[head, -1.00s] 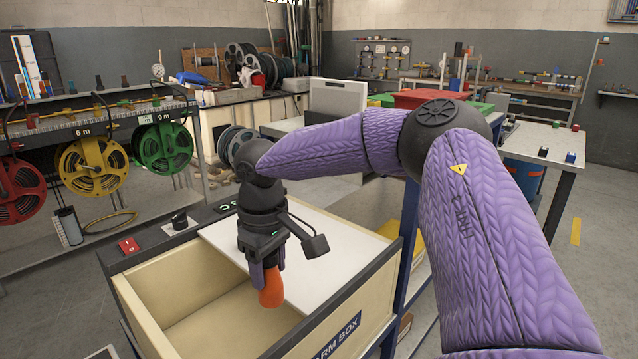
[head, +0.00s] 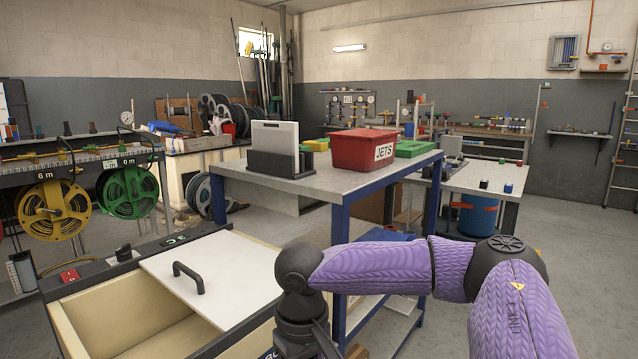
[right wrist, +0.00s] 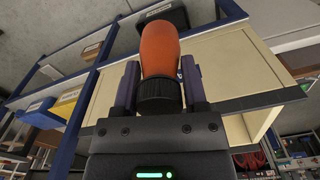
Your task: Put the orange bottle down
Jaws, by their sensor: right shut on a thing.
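The orange bottle (right wrist: 160,52) with its black ribbed cap (right wrist: 160,97) shows in the right wrist view. My right gripper (right wrist: 160,84) is shut on it around the cap, one purple finger on each side. In the head view my right arm comes in from the right. Its wrist is at the bottom middle, beside the right edge of the open cream box (head: 95,313); the fingers and bottle are below the picture there. My left gripper is not in view.
A white lid with a black handle (head: 190,274) partly covers the cream box. A grey table (head: 300,185) behind holds a red JETS bin (head: 363,148), green bins and a grey panel in a dark holder (head: 274,148). Yellow (head: 54,210) and green (head: 128,191) reels stand left.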

